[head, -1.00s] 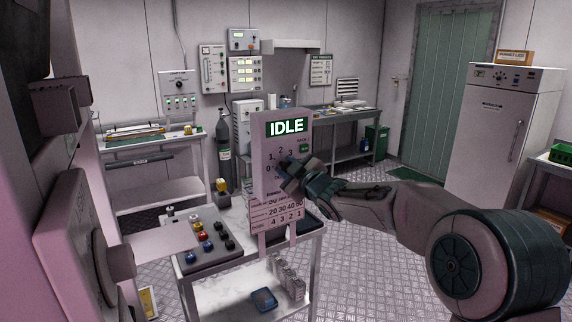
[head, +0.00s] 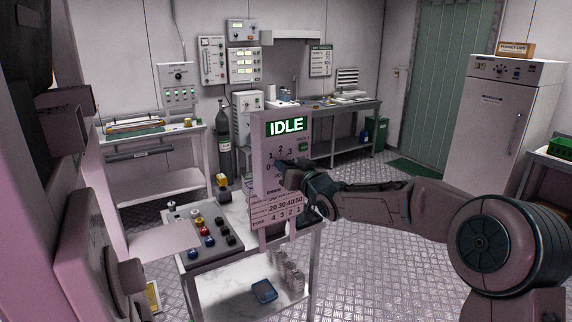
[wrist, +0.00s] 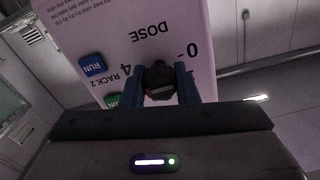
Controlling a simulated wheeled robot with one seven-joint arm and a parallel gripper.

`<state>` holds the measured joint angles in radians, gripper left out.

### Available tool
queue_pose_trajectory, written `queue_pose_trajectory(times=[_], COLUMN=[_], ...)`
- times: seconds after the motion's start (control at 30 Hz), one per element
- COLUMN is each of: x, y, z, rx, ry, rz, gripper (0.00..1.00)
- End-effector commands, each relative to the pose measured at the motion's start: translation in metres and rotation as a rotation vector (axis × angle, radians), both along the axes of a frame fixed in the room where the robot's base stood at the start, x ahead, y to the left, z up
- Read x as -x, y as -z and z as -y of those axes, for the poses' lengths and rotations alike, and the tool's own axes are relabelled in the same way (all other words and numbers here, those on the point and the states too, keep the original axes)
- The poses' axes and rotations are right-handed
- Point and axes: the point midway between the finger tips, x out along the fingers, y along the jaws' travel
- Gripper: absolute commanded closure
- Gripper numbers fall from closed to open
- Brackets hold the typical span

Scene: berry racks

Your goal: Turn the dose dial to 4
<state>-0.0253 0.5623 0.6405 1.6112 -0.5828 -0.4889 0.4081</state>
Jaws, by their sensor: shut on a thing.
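The dose panel is an upright pale board (head: 262,140) with a green-lit IDLE display (head: 287,126). The numbers 0, 1, 2 and 3 show around its dial in the head view; my gripper (head: 290,172) covers the dial and the 4 there. In the wrist view the dark round dose dial (wrist: 160,78) sits between the two blue fingers of my gripper (wrist: 160,88), which is shut on it. A small red mark shows at the dial's edge, but I cannot tell which number it points at. The printed DOSE, 0 and 4 appear upside down there.
A white cart (head: 215,292) stands under the panel, with a grey button box (head: 208,240) at its left. A rack chart (head: 275,213) hangs below the panel. Open floor lies to the right.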

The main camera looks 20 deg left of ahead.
Motion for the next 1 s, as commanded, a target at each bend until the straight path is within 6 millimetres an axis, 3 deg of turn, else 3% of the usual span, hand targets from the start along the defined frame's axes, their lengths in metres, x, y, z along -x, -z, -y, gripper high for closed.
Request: queue_pose_trajectory(times=[0.4,0.93,0.97,1.0], x=[-0.001,-0.0009,-0.0009,-0.001], y=[0.0025,0.0026,0.0026,0.0025], z=[0.0015,0.0013,0.0013,0.0013], rx=[-0.112,-0.126,-0.126,-0.126], ry=[0.002,0.002,0.002,0.002], rz=[-0.138,-0.154,-0.154,-0.154], gripper=[0.95,0.95,0.67,0.56])
